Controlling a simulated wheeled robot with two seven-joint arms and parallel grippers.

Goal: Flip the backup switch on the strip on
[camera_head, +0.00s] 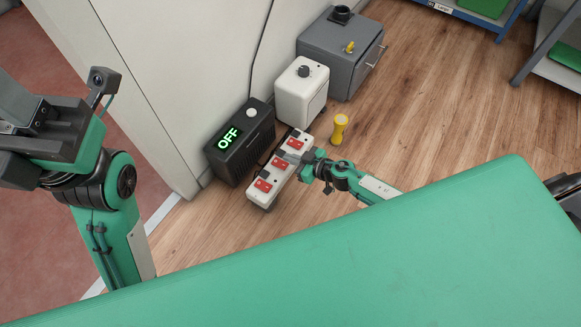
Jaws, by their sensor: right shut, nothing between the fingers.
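The white power strip (262,196) lies slantwise on the floor beside the black box and carries three red switches. The nearest red switch (263,185) and the middle one (279,163) show clearly; the far one (294,143) is smaller. Their labels and rocker positions are too small to read. My right gripper (296,157) is shut and empty, its tips over the strip between the middle and far switches. I cannot tell whether they touch it. My left arm's dark wrist end is at the left edge, far from the strip, with its fingers unclear.
A black box (240,145) with a green "OFF" display stands left of the strip against the wall. A white box (300,92) and a grey cabinet (340,55) stand behind. A yellow object (340,128) stands right of the strip.

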